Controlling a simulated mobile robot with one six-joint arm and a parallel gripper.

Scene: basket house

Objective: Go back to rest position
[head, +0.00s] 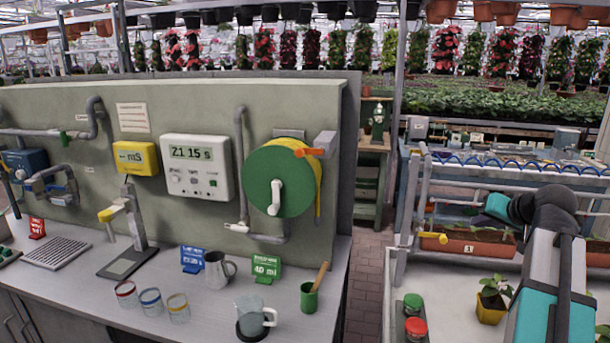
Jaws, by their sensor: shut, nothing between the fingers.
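My arm (540,280) is at the right of the head view, with teal and grey links and a dark joint. It rises from the bottom right over the right-hand bench. A short teal part (497,206) points left from the dark joint, in front of the planter area. I cannot make out gripper fingers at its end. No held object shows there.
The left bench (215,310) holds glass beakers (151,301), a metal jug (217,270), a clear jug (252,316) and a green cup (308,298). The right bench (455,285) has red and green lidded jars (415,328) and a potted plant (492,300) close to my arm. A brick aisle (363,270) lies between.

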